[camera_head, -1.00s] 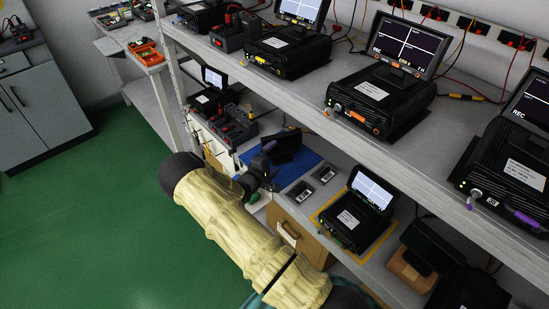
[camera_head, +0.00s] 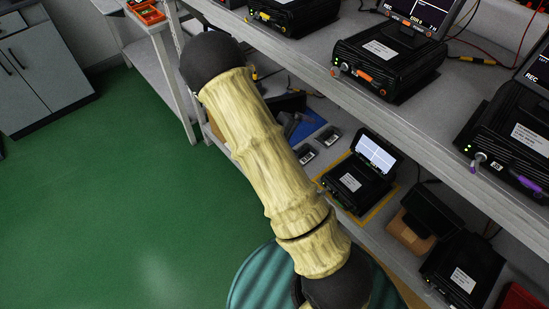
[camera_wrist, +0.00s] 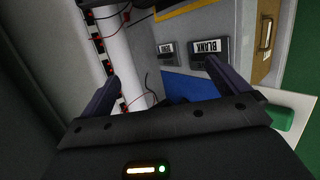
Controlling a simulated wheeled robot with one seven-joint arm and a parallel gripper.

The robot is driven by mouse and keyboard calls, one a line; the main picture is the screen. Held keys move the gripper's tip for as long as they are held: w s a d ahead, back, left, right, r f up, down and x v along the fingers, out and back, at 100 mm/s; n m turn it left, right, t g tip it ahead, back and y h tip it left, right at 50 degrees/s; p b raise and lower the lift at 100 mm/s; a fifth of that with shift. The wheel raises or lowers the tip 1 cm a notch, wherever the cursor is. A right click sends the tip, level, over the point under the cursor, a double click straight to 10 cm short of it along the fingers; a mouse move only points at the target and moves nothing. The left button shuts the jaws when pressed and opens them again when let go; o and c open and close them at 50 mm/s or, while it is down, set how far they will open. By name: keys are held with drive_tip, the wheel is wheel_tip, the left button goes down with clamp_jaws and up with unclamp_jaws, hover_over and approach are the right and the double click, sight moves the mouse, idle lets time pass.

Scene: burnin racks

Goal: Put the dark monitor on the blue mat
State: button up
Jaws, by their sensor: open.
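The blue mat (camera_head: 309,128) lies on the lower shelf, and part of it shows in the wrist view (camera_wrist: 189,87).
Two small labelled boxes (camera_head: 305,156) lie beside the mat. A unit with a lit screen (camera_head: 377,153) stands inside a yellow outline. Another dark screen (camera_head: 431,207) sits on a brown block. The upper shelf (camera_head: 400,115) overhangs this space. Green floor at left is clear.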

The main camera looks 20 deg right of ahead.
drive_tip(key=s+a+r+m+t+y, duration=0.1)
drive_tip(key=s+a+r+m+y, duration=0.2)
drive_tip(key=s+a+r+y, duration=0.7)
drive_tip(key=s+a+r, duration=0.3)
drive_tip(key=s+a, duration=0.1)
drive_tip(key=s, duration=0.1)
drive_tip(key=shift+s+r+t+y, duration=0.25)
drive_tip(key=shift+r+t+y, duration=0.05)
drive_tip(key=shift+t, duration=0.1)
